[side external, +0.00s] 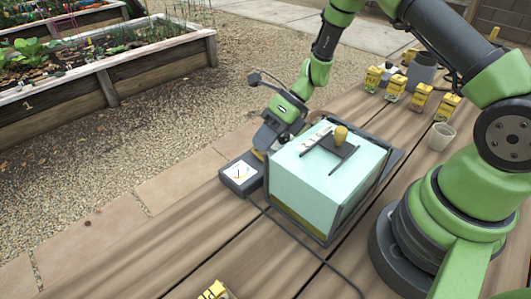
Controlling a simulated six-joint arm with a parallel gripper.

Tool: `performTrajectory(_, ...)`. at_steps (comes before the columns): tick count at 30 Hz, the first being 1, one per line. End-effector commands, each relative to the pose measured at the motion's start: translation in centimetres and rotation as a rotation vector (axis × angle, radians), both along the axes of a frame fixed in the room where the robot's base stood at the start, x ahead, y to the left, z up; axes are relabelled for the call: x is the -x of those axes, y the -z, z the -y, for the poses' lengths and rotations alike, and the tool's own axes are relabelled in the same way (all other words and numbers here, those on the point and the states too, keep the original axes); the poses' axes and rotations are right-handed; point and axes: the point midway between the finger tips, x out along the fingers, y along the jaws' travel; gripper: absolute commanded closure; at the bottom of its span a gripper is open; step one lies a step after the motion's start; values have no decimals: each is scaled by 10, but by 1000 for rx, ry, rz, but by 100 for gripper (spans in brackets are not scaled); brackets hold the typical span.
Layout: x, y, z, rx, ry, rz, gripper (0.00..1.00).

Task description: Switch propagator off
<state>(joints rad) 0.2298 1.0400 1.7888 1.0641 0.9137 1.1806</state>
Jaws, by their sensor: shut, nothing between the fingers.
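The propagator (318,193) is a box with a pale green translucent cover in a dark tray, standing on the wooden table. A dark control box (241,188) with a white dial face sits at its left, close to the tray. A dark cable runs from there along the table toward the front. My gripper (261,152) is shut and points down just behind the control box, at the propagator's back left corner. A small yellow patch shows at its fingertips; I cannot tell what it is, or whether the fingers touch the box. The switch's position is too small to read.
A dark piece with a yellow knob (341,134) and a pale strip (316,138) lie on the cover. Several yellow packets (420,99), a grey pot (421,70) and a pale cup (440,136) stand at the back right. The front left tabletop is mostly clear.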

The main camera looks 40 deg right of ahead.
Motion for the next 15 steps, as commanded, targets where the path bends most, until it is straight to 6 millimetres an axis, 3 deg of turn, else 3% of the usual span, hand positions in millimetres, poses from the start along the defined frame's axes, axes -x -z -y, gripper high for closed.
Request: performTrajectory(15,-1,-10,0,0,0,0,100)
